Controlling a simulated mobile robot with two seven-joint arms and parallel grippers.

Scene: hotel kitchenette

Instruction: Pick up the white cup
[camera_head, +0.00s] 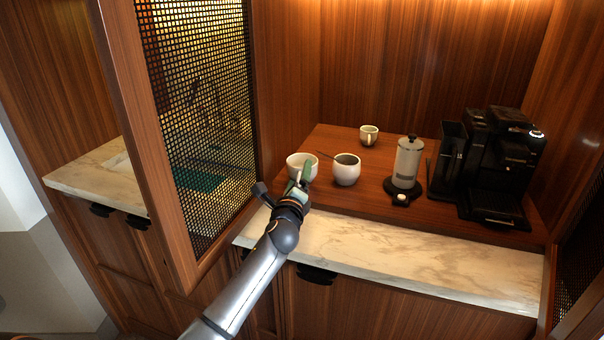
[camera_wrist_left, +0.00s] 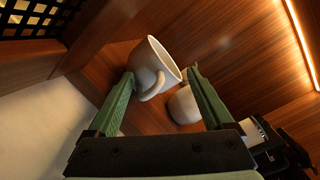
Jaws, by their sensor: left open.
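The white cup (camera_head: 295,162) stands on the wooden counter tray at the back left of the marble ledge, partly hidden behind my left gripper (camera_head: 304,172) in the head view. In the left wrist view the cup (camera_wrist_left: 152,66) appears between the two green fingertips of the open left gripper (camera_wrist_left: 162,76), nearer the left finger. Its handle points toward the gripper. I cannot tell whether a finger touches it. My right gripper is in neither view.
A white pot with a spoon (camera_head: 346,170) stands just right of the cup. A small cup (camera_head: 369,135) is behind, a French press (camera_head: 407,162) and a black coffee machine (camera_head: 497,165) are to the right. A mesh cabinet door (camera_head: 205,110) stands close on the left.

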